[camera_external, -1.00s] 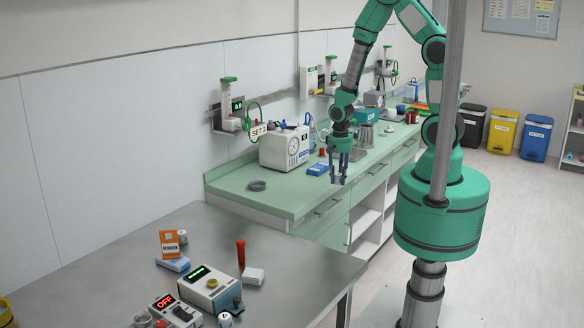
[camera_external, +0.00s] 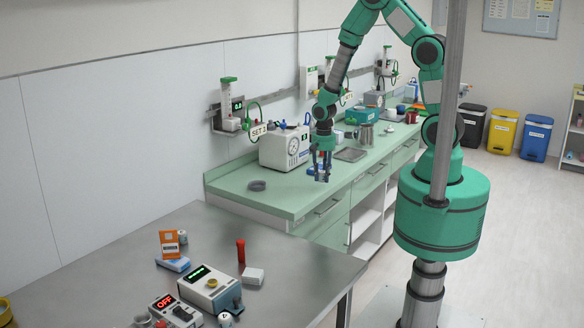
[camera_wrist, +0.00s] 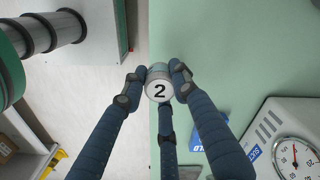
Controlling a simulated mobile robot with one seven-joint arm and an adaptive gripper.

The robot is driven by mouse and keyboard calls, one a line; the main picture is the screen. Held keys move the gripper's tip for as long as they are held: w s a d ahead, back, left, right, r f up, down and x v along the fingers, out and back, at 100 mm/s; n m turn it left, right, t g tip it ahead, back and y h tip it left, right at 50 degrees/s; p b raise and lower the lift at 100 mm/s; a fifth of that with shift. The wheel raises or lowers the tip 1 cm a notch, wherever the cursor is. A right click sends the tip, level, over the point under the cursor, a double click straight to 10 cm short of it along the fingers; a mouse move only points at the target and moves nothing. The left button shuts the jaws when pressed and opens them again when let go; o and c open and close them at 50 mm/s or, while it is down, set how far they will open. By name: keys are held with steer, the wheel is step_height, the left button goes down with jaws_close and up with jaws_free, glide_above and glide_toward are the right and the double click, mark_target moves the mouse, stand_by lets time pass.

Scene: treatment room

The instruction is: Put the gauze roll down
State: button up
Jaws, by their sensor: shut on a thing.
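My gripper (camera_external: 322,176) is above the green counter (camera_external: 285,198), near its front edge in the outside view. In the wrist view my gripper's blue fingers (camera_wrist: 158,80) are closed around a small white round thing marked "2" (camera_wrist: 160,92), which I take for the gauze roll. Its top faces the camera; its underside is hidden. In the outside view it is too small and covered by the fingers to make out. I cannot tell whether it touches the counter.
A blue box (camera_wrist: 195,132) lies near my fingers in the wrist view, beside a white gauge device (camera_wrist: 270,140). A grey ring (camera_external: 257,186) lies left on the counter. A metal tray (camera_external: 350,154) is to the right. The counter between ring and gripper is clear.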

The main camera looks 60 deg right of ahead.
glide_above(306, 186)
steer(key=shift+s+a+f, duration=0.1)
steer(key=shift+a+f, duration=0.1)
steer(key=shift+f, duration=0.2)
steer(key=shift+f, duration=1.75)
steer(key=shift+f, duration=0.2)
steer(key=o, duration=0.8)
steer(key=shift+o, duration=0.2)
steer(key=shift+r, duration=0.15)
step_height(306, 186, up, 12)
steer(key=shift+r, duration=0.1)
